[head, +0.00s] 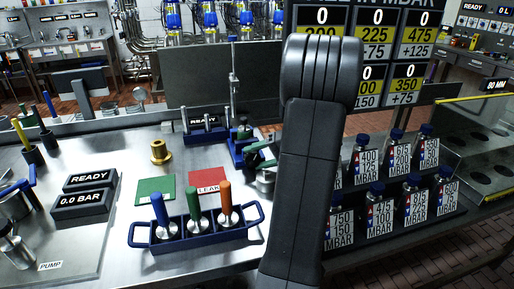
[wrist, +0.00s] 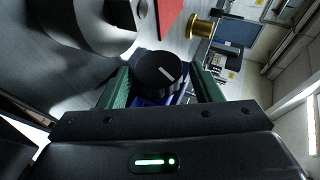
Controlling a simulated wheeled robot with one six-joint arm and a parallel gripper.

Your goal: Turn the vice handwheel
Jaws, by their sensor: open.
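The vice handwheel appears in the wrist view as a black round knob (wrist: 158,72) with a white line on its face. A blue body (wrist: 150,100) shows just behind it, partly hidden by my gripper. In the head view the blue vice (head: 238,150) stands behind the red card, and my arm and gripper partly cover it. My gripper (wrist: 161,84) is open, its green fingers on either side of the knob with a visible gap at each side. In the head view a green finger (head: 260,146) shows beside the vice. Contact with the knob cannot be seen.
A silver cylindrical part (head: 265,181) stands close under my gripper. The blue rack (head: 195,238) with blue, green and orange handles is in front. A brass piece (head: 160,153), green card (head: 155,190) and red card (head: 208,180) lie nearby. Labelled bottles (head: 408,199) stand right.

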